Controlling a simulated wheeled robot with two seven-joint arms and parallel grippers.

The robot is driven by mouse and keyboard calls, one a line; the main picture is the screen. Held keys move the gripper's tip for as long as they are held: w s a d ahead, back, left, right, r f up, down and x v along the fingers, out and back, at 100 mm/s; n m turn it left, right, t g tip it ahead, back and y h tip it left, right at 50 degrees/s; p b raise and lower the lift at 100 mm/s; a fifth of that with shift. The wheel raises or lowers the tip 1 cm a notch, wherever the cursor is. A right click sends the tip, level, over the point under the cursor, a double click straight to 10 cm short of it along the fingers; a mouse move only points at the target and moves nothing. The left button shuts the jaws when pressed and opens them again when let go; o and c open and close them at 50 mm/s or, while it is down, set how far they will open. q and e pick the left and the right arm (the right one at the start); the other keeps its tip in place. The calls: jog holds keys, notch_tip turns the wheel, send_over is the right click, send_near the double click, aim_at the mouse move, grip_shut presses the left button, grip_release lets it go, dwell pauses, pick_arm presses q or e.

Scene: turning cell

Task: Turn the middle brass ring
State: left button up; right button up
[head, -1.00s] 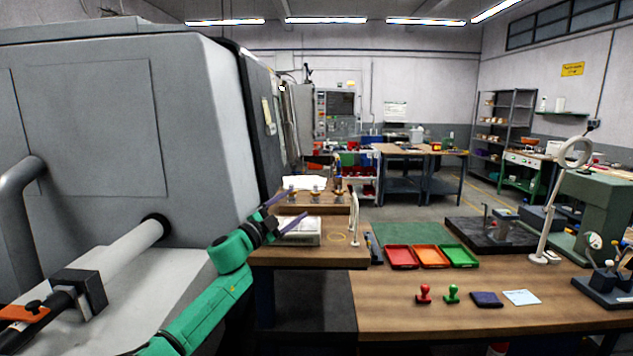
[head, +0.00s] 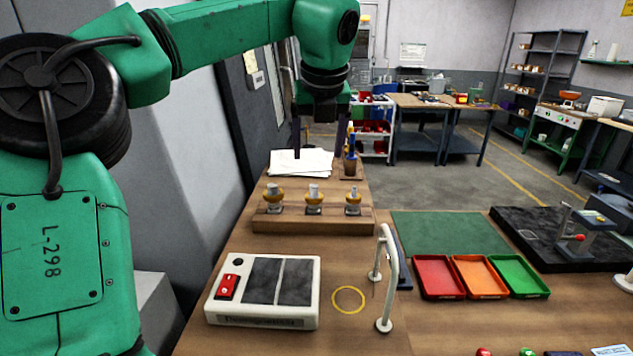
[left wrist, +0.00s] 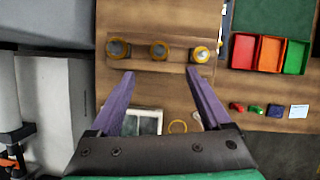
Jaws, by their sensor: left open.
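Three brass rings sit in a row on posts on a wooden stand (head: 310,223). The middle brass ring (head: 313,198) is between the left-hand ring (head: 273,196) and the right-hand ring (head: 353,200). My left gripper (head: 319,150) is open, with its two purple fingers pointing down. In the head view it appears above and beyond the rings. In the left wrist view the fingertips (left wrist: 159,71) are spread wide, with the middle ring (left wrist: 159,50) lined up between them, just ahead of the tips. Nothing is between the fingers. My right gripper is not in view.
A white box with dark panels (head: 265,290) and a yellow circle (head: 348,299) lie in front of the stand. A white upright handle (head: 388,280) stands to their right. Red (head: 440,278), orange and green trays lie right.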

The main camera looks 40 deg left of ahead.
pick_arm(q)
jog(key=p, duration=0.2)
send_over(314, 190)
jog(key=s+d, duration=0.2)
notch_tip(314, 190, down, 6)
jog(key=x, duration=0.2)
jog(key=p+x, duration=0.2)
jog(key=x, duration=0.1)
jog(key=shift+w+a+f, duration=0.2)
jog(key=shift+w, duration=0.25)
jog(key=shift+a+f, duration=0.1)
jog(key=shift+f, duration=0.3)
jog(key=shift+s+r, duration=0.1)
jog(key=shift+s, duration=0.1)
jog(key=shift+w, duration=0.1)
grip_shut()
jog(key=shift+b, duration=0.3)
